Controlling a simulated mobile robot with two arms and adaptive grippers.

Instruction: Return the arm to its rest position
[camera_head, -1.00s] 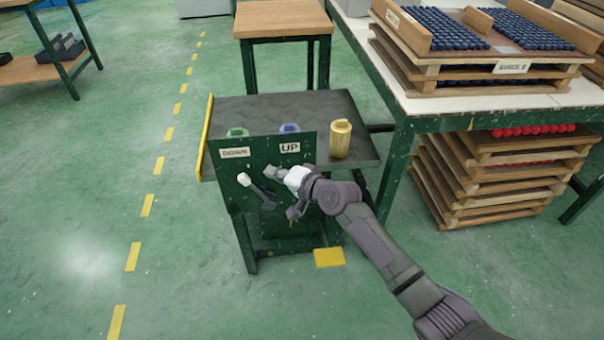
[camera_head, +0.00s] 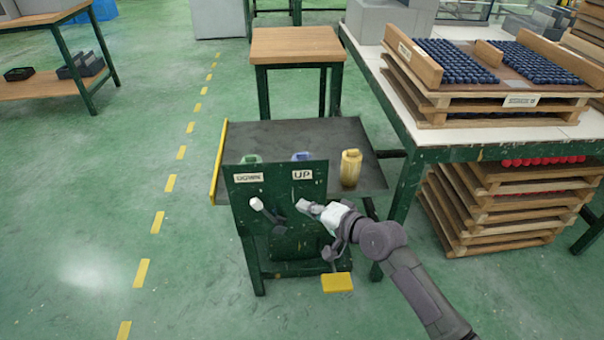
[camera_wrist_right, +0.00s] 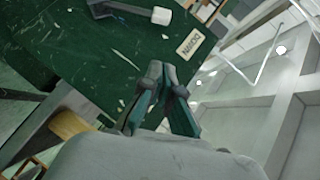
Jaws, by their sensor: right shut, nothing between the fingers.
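My right gripper (camera_head: 304,205) is in front of the dark green panel (camera_head: 315,184), below its "UP" label (camera_head: 302,175). Its fingers are together and empty; the wrist view shows the closed fingertips (camera_wrist_right: 165,70) too. A lever with a white knob (camera_head: 257,203) sticks out of the panel below the "DOWN" label (camera_head: 248,177), left of the gripper and apart from it. In the wrist view a white knob (camera_wrist_right: 162,16) and the "DOWN" label (camera_wrist_right: 190,42) lie beyond the fingers. A second lever under "UP" is largely hidden by my gripper. My left gripper is out of view.
A gold canister (camera_head: 351,169) stands on the dark-topped cart (camera_head: 318,132). A yellow pedal (camera_head: 337,282) is low in front. A table (camera_head: 500,143) with stacked wooden trays (camera_head: 440,104) stands at right. Open floor lies at left.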

